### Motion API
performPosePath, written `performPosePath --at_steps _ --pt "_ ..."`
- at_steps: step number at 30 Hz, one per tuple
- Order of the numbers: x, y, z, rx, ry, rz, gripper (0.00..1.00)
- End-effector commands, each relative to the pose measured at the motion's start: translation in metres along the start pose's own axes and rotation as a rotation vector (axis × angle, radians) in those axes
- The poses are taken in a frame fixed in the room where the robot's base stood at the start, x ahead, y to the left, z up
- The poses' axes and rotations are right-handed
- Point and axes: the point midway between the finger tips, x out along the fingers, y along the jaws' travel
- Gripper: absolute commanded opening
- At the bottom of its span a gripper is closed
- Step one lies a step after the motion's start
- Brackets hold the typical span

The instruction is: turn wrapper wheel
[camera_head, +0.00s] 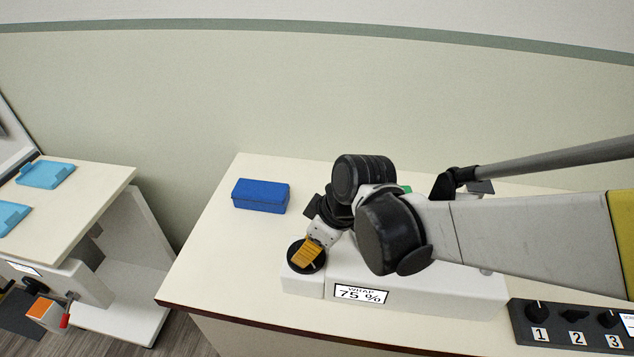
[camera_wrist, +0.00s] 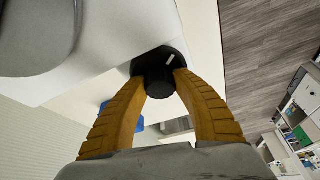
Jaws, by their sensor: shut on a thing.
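The wrapper wheel is a black round knob (camera_head: 303,262) on the left end of a white wrapper unit (camera_head: 425,288). The unit's front label (camera_head: 360,294) reads "WRAP 75 %". My gripper (camera_head: 312,250) has ribbed orange fingers and reaches down onto the wheel from above. In the wrist view, the fingertips of my gripper (camera_wrist: 161,80) press on both sides of the black wheel (camera_wrist: 158,66), which has a white mark on its upper right. My arm hides much of the wrapper unit in the head view.
A blue box (camera_head: 260,196) lies on the counter (camera_head: 215,245) left of the unit. A dark panel (camera_head: 570,326) with knobs numbered 1, 2 and 3 is at the right. A separate table (camera_head: 100,185) with light-blue trays (camera_head: 46,174) stands left, across a gap.

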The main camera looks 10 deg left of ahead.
Motion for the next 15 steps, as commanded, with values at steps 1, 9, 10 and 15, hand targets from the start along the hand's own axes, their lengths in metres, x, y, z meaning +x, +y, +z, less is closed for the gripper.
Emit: performPosePath --at_steps 1,9,10,15 --pt "-0.0006 -0.0012 -0.0005 0.037 0.001 0.017 0.03" --pt "-0.0002 -0.0015 -0.0014 0.271 0.002 0.114 0.03" --pt "-0.0002 -0.0015 -0.0013 0.296 0.001 0.124 0.03" --pt "0.0 -0.0015 -0.0013 0.428 0.002 0.179 0.03"
